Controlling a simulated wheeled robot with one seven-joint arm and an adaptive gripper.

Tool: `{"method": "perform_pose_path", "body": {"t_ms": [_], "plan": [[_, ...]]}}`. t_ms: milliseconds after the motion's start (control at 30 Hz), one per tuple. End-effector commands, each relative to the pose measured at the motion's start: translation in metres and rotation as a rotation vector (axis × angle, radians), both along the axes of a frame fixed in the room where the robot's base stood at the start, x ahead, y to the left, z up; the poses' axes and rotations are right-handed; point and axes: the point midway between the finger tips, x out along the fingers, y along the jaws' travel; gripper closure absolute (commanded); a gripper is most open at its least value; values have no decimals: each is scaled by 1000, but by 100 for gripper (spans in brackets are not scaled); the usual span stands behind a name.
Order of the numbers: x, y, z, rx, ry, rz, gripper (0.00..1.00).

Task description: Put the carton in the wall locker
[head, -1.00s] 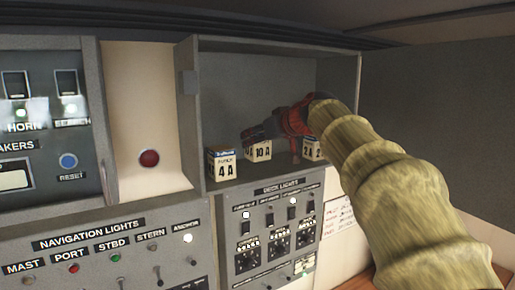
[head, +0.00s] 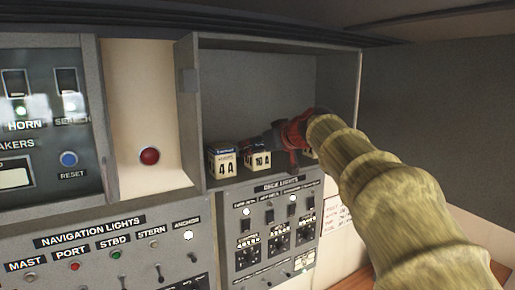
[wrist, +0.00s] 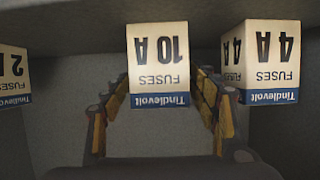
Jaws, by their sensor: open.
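Three white-and-blue fuse cartons stand in the open grey wall locker (head: 255,85). The 4 A carton (head: 222,163) is on the left and the 10 A carton (head: 257,162) is beside it. The 2 A carton, mostly hidden behind my arm in the head view, shows at the left edge of the wrist view (wrist: 14,75). My gripper (head: 268,142) is inside the locker, behind or beside the 10 A carton. In the upside-down wrist view, the open yellow-padded fingers appear either side of the 10 A carton (wrist: 159,65). I cannot tell whether they touch it.
Below is the deck lights panel (head: 270,230) with knobs and switches. The navigation lights panel (head: 110,255) and a red button (head: 149,156) are to the left. The locker's upper space is empty.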

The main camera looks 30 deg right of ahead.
Motion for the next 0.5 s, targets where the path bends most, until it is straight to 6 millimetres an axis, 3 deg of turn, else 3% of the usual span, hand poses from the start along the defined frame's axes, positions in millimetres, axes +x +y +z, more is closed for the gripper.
{"method": "perform_pose_path", "body": {"t_ms": [400, 500], "plan": [[0, 0, 3, 0, 0, 0, 37], [-12, -1, 7, -2, -3, -2, 37]]}}
